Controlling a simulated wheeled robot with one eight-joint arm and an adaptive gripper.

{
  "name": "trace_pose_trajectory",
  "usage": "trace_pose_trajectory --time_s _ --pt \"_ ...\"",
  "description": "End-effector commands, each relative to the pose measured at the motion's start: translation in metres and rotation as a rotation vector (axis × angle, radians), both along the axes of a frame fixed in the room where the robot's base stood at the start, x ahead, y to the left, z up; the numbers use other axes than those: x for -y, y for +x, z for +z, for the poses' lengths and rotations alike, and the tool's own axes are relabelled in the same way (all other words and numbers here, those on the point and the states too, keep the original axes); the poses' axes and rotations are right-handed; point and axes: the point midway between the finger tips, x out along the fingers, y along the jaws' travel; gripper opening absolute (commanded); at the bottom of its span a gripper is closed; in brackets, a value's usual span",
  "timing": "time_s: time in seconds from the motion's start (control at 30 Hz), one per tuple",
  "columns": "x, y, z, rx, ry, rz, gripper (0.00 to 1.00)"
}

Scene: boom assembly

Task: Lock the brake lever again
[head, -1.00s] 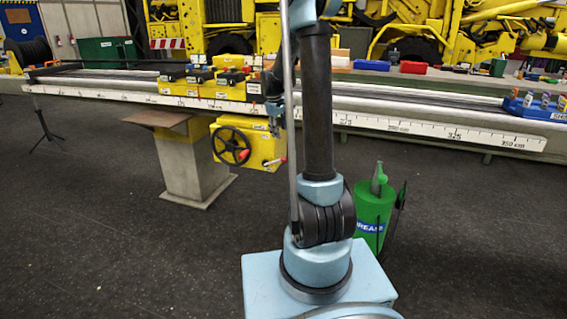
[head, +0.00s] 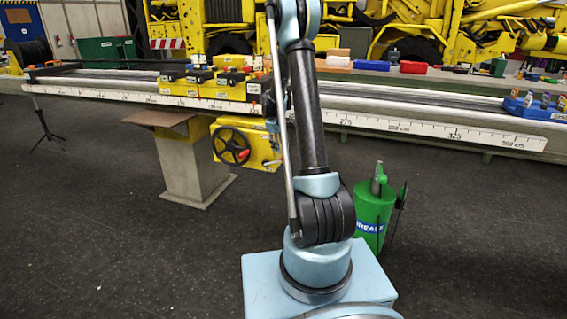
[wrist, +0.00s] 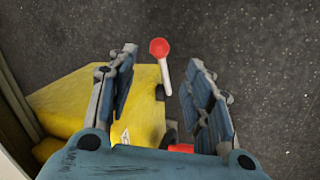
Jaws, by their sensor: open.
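The brake lever (wrist: 158,47) shows in the wrist view as a red ball on a short pale shaft, at the right side of a yellow housing (wrist: 85,97). My gripper (wrist: 160,60) is open, with one finger on each side of the lever. A gap shows between the lever and both fingers, and I cannot tell the depth between them. In the head view the yellow housing (head: 255,150) with its black handwheel (head: 232,146) hangs under the long bench. My arm covers its right end, and my gripper is not clearly visible there.
A second red part (wrist: 180,148) shows low between the fingers in the wrist view. A concrete pedestal (head: 192,165) stands left of the housing. A green grease canister (head: 373,212) stands right of my arm. The dark floor in front is mostly clear.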

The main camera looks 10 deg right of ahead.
Motion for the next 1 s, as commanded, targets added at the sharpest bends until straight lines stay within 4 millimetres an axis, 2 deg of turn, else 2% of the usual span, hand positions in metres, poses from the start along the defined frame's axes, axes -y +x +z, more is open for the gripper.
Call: trace_pose_trajectory --time_s 0.3,0.6,0.8,1.0 --pt "0.011 0.010 -0.047 0.000 0.000 -0.001 0.47" --pt "0.019 0.018 -0.086 0.000 0.000 -0.001 0.47" --pt "0.023 0.021 -0.101 0.000 0.000 -0.001 0.47" --pt "0.024 0.022 -0.105 0.000 0.000 -0.001 0.47"
